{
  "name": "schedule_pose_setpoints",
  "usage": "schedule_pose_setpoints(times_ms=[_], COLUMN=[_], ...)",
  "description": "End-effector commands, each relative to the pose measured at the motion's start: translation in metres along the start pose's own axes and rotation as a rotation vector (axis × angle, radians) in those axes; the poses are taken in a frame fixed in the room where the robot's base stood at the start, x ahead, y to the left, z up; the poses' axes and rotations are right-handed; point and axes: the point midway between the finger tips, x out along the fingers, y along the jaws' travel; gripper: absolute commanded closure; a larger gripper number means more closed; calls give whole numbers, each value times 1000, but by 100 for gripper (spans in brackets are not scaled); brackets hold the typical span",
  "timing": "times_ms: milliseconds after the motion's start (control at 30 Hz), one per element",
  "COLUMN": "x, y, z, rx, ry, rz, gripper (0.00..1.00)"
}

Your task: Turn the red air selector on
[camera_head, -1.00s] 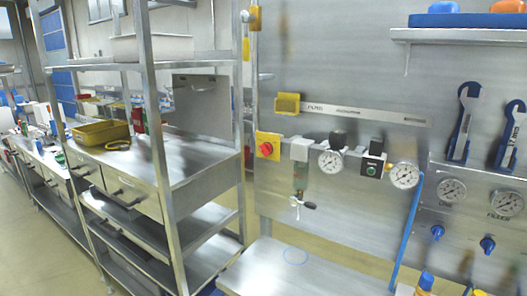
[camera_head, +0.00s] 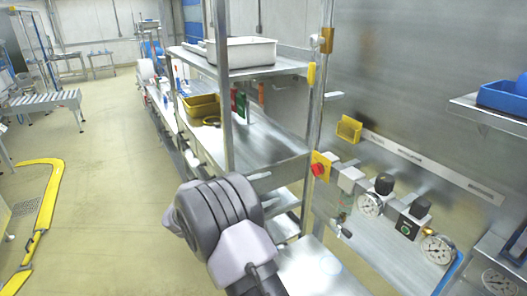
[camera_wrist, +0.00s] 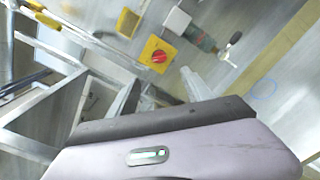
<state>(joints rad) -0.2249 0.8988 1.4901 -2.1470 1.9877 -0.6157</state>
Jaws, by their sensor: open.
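The red air selector (camera_head: 318,169) is a red knob on a yellow square plate, at the left end of the air unit on the metal wall panel. In the wrist view the red selector (camera_wrist: 159,57) shows on its yellow plate just above the middle. My gripper (camera_wrist: 160,88) is open at the lower middle of the wrist view, its two fingers apart and pointing towards the panel. The selector appears beyond the fingertips, with nothing visible between the fingers. In the head view my arm is in front of the shelving, and my gripper's fingers cannot be made out.
Pressure gauges (camera_head: 369,204) and black regulator knobs (camera_head: 384,183) sit right of the selector. A grey-green filter with a valve handle (camera_wrist: 233,39) hangs beside it. Metal shelving (camera_head: 268,150) with a yellow bin (camera_head: 202,105) stands to the left. Open floor (camera_head: 110,180) lies further left.

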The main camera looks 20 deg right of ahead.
Motion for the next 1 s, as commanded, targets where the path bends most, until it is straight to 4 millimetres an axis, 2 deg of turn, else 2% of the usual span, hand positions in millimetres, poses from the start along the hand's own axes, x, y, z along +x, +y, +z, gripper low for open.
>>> schedule_pose_setpoints(times_ms=[67, 167, 600, 700, 800, 1000], x=[4, 19, 128, 148, 162, 174], y=[2, 1, 2, 3, 3, 4], z=[-4, -4, -3, -2, -3, -3], rx=[-5, -6, -5, -4, -4, -4], ry=[-7, -8, -7, -7, -6, -5], rz=[18, 17, 15, 15, 15, 17], gripper=[41, 41, 41, 41, 41, 41])
